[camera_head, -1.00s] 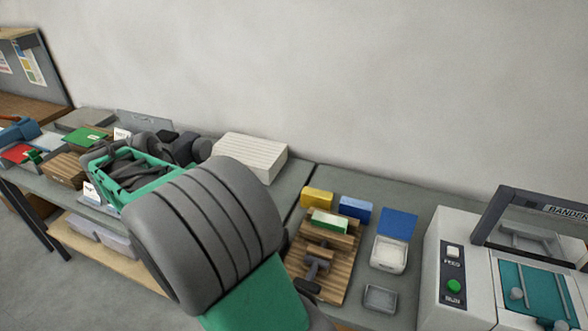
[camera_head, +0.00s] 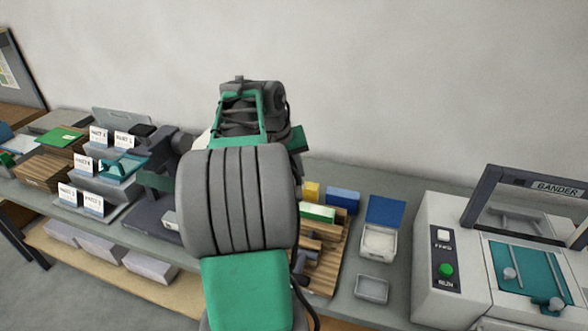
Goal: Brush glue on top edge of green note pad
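A small green block with a pale top (camera_head: 318,213), likely the green note pad, sits on a slatted wooden fixture (camera_head: 325,268) right of the middle. My arm covers the fixture's left side. A white open box with a raised blue lid (camera_head: 380,241) stands right of it; I cannot tell whether it holds glue. A dark grey T-shaped piece (camera_head: 304,262) lies on the fixture; I cannot tell whether it is a brush. My large grey and green arm links fill the middle of the view, and my gripper cannot be made out.
A yellow block (camera_head: 311,191) and a blue block (camera_head: 343,199) stand behind the fixture. A small grey tray (camera_head: 371,289) lies in front of the white box. Card-labelled racks (camera_head: 88,203) and a flat green item (camera_head: 60,138) are at left.

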